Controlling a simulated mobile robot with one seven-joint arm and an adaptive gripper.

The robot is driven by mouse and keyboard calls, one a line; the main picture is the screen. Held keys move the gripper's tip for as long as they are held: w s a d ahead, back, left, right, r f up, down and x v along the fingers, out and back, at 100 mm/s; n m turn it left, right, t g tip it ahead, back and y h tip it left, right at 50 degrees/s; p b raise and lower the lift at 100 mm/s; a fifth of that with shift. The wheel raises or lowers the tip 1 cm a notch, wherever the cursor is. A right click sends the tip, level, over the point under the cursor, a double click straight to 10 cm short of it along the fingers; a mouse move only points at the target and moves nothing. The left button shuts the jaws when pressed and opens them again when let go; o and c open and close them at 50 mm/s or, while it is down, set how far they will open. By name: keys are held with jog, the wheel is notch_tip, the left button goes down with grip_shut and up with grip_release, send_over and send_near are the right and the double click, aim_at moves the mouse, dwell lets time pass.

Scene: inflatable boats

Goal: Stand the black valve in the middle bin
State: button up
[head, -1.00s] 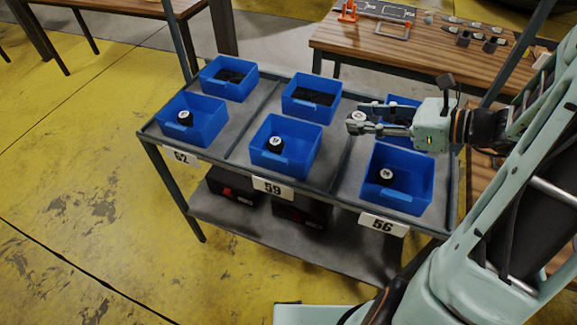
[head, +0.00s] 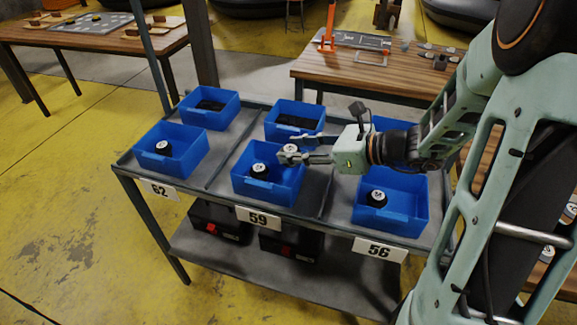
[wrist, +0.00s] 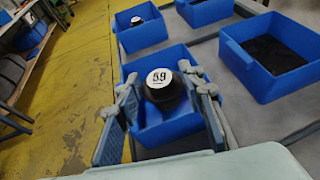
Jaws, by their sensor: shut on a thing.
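My gripper (head: 300,150) is shut on a black valve (head: 289,149) with a white round top. It holds the valve above the back right part of the middle bin (head: 266,188), the front blue bin behind plate 59. In the wrist view the held valve (wrist: 160,82) sits between the fingers, its white top reads 59, and a blue bin (wrist: 158,132) lies under it. Another black valve (head: 259,171) with a white top stands inside the middle bin; I cannot make it out in the wrist view.
The left front bin (head: 171,150) and right front bin (head: 392,205) each hold a white-topped valve. Rear bins (head: 209,108) hold dark items. Grey dividers (head: 232,150) run between the bin columns. A wooden table (head: 400,75) with tools stands behind the trolley.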

jog(key=shift+w+a+f, duration=0.35)
jog(key=shift+a+f, duration=0.25)
jog(key=shift+f, duration=0.2)
notch_tip(320, 180, down, 4)
jog(key=shift+w+a+r+b, duration=0.1)
jog(key=shift+a+r+b, duration=0.1)
jog(key=shift+b, duration=0.35)
jog(key=shift+f+b, duration=0.55)
jog(key=shift+f, duration=0.05)
jog(key=o, duration=1.1)
jog(key=shift+d+f, duration=0.1)
